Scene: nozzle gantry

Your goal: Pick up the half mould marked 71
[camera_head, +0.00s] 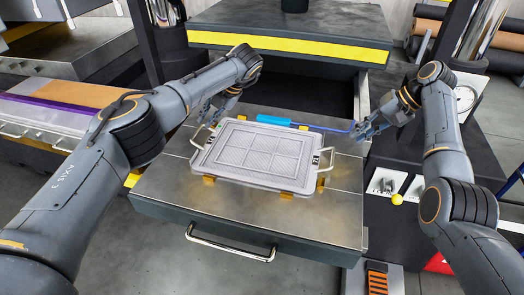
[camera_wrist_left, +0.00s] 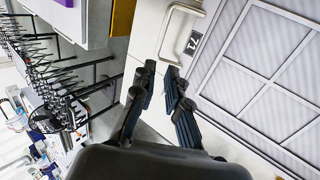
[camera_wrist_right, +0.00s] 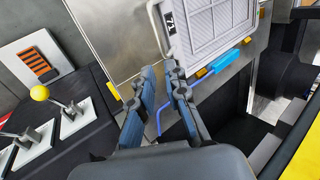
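The half mould is a pale grey ribbed tray (camera_head: 262,156) lying flat on the metal table, with a wire handle at each end. A dark plate marked 71 (camera_wrist_left: 195,42) shows beside its left handle (camera_wrist_left: 181,30); another 71 plate (camera_wrist_right: 171,22) shows by its right handle (camera_wrist_right: 158,32). My left gripper (camera_head: 207,113) is above and just behind the left handle; in its wrist view (camera_wrist_left: 161,69) the fingers are apart and empty. My right gripper (camera_head: 357,131) is right of and behind the right handle. Its fingers (camera_wrist_right: 160,70) are apart, with nothing held.
A blue-handled tool (camera_head: 273,121) lies behind the mould; its thin rod reaches toward my right gripper. Orange blocks (camera_head: 286,195) show at the mould's edge. A yellow-striped press block (camera_head: 290,45) stands behind. A lever with a yellow knob (camera_head: 397,199) is at right. The front tabletop is clear.

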